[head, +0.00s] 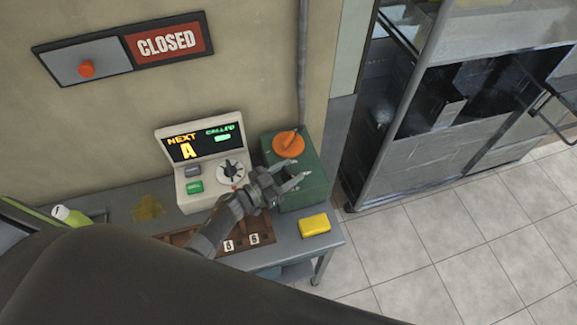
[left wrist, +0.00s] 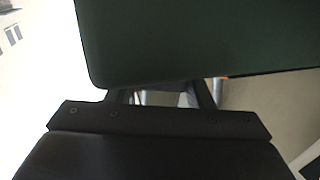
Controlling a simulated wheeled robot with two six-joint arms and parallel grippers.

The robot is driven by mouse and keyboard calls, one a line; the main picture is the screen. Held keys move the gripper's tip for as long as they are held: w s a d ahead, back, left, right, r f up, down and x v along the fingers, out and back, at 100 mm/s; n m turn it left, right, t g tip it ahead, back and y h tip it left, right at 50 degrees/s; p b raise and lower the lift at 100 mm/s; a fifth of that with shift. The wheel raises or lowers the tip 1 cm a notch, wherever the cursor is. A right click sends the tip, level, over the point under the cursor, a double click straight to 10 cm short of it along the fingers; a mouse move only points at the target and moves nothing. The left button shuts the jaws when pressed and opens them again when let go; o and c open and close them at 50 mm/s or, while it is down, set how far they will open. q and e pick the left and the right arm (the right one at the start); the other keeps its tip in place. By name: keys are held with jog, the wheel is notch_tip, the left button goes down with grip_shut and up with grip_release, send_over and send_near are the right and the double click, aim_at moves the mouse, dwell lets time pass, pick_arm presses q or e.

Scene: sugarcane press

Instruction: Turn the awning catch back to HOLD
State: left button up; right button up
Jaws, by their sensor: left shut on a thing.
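I take the orange rotary handle (head: 289,145) on the green box (head: 310,196) to be the awning catch; no HOLD label is readable. Its raised grip points up and to the right. My left gripper (head: 299,170) is at the box, just below the orange handle in the head view. Its two fingers look apart there, and what they hold is not visible. In the left wrist view the green box (left wrist: 200,40) fills the top and hides the fingertips. A thin sliver of orange shows beside the right finger. My right gripper is not in view.
A console (head: 208,158) with a screen, a dial and buttons stands left of the green box. A yellow block (head: 314,225) lies at the bench's right front. A CLOSED sign (head: 167,42) hangs above. A metal cabinet (head: 420,140) stands at right; the tiled floor before it is clear.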

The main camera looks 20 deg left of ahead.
pick_arm(q)
jog(key=m+g+h, duration=0.2)
jog(key=g+h, duration=0.1)
jog(key=shift+w+m+b, duration=0.1)
jog(key=shift+m+b, duration=0.2)
jog(key=shift+m, duration=0.1)
jog(key=shift+m+g+h, duration=0.3)
jog(key=shift+g+h, duration=0.1)
jog(key=shift+c, duration=0.2)
jog(key=shift+o, duration=0.2)
jog(key=shift+m+g, duration=0.3)
jog(key=shift+g, duration=0.1)
jog(key=o, duration=1)
jog(key=shift+c, duration=0.2)
